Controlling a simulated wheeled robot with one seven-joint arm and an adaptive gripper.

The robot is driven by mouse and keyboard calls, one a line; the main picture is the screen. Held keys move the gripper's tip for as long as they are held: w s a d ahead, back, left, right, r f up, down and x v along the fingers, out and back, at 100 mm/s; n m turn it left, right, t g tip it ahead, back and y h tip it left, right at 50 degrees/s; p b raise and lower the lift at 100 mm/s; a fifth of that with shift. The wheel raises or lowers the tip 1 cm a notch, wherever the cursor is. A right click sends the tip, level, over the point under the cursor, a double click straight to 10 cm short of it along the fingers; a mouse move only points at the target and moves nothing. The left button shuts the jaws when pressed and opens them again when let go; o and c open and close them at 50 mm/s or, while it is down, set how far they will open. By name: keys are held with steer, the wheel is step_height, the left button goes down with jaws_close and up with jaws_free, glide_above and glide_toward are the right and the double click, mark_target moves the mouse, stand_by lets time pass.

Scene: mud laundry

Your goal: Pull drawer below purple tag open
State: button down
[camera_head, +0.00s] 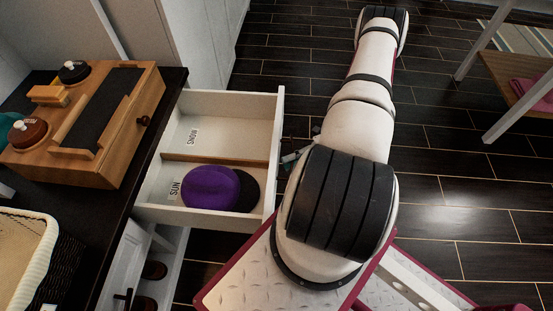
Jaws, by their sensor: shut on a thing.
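A white drawer (279,120) stands pulled out from the dark-topped counter. A wooden divider (215,160) splits it into a part labelled SNOW and a part labelled SUN. A purple rounded item (210,187) lies in the SUN part, with a black one (247,192) beside it. I cannot make out a purple tag. My gripper (288,158) shows only as a small dark piece at the outside of the drawer front, mostly hidden by my arm. It is shut at the drawer front, on what looks like its handle; the handle itself is hidden.
A wooden box (125,130) with knobs and a black pad sits on the counter (100,240). A cream-lined basket (25,255) stands at lower left. Dark round items (153,270) show in an open space below the drawer. A shelved bench (520,85) stands right; dark floor between is clear.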

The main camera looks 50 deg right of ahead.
steer(key=shift+s+d, duration=0.35)
steer(key=shift+d, duration=0.05)
steer(key=c, duration=1.7)
jaws_free()
steer(key=v, duration=1.2)
steer(key=shift+r, duration=0.1)
